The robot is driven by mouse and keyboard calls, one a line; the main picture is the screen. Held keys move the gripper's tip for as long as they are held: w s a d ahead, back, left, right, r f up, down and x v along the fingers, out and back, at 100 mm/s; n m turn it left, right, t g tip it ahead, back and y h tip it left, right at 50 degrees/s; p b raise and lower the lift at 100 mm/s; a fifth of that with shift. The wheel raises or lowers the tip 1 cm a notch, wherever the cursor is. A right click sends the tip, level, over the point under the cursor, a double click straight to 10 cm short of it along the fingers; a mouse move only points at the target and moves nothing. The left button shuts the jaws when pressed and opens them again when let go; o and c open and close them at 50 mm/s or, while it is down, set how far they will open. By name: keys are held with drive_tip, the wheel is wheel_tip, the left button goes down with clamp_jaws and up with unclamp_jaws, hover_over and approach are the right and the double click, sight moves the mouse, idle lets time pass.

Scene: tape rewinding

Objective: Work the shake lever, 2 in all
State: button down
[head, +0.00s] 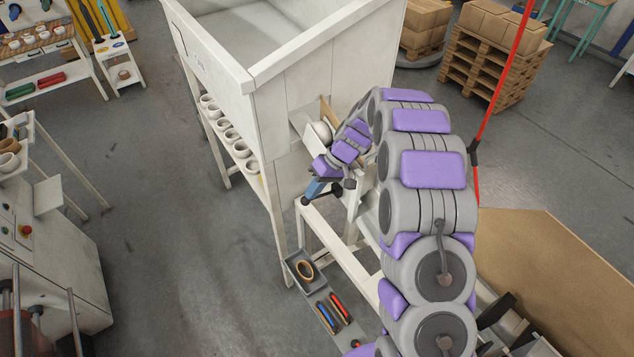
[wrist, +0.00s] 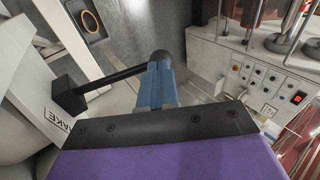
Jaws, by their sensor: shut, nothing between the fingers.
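In the head view the lever (head: 335,189) shows small and partly hidden, low on the side of the white machine. My gripper (wrist: 158,76) has blue fingers, shut with nothing between them. Its fingertips are at the knob end of the lever and overlap it in the wrist view; I cannot tell whether they touch. In the head view my gripper (head: 314,189) is beside the lever, partly behind my arm.
The white machine (head: 218,85) has a shelf of bowls on its left side. A grey tray (head: 306,271) with a tan ring stands below, with red and blue tools nearby. A control cabinet (head: 60,250) stands at left. Open floor (head: 180,250) lies between them.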

sight(307, 204)
drive_tip(key=shift+f, duration=0.1)
idle(0.3)
drive_tip(key=f+t+h+b, duration=0.1)
drive_tip(key=b, duration=0.1)
drive_tip(key=s+a+f+h+b, duration=0.1)
drive_tip(key=f+b, duration=0.1)
drive_tip(key=shift+s+a+t+h+b, duration=0.1)
drive_tip(key=shift+a+t+h+b, duration=0.1)
drive_tip(key=shift+t+h+b, duration=0.15)
drive_tip(key=shift+a+f+t+h+b, duration=0.3)
drive_tip(key=shift+f+t+h+b, duration=0.35)
drive_tip(key=shift+f+h, duration=0.3)
drive_tip(key=shift+s+f+b, duration=0.2)
drive_tip(key=shift+f+b, duration=0.35)
drive_tip(key=shift+f, duration=0.1)
drive_tip(key=shift+s+d+f, duration=0.1)
drive_tip(key=shift+s+f, duration=0.05)
drive_tip(key=shift+s, duration=0.05)
drive_tip(key=shift+w+r, duration=0.15)
drive_tip(key=shift+r, duration=0.3)
wheel_tip(307, 204, up, 14)
drive_tip(key=s, duration=0.1)
drive_tip(key=shift+d+f+b, duration=0.15)
drive_tip(key=shift+f+b, duration=0.05)
drive_tip(key=shift+b, duration=0.25)
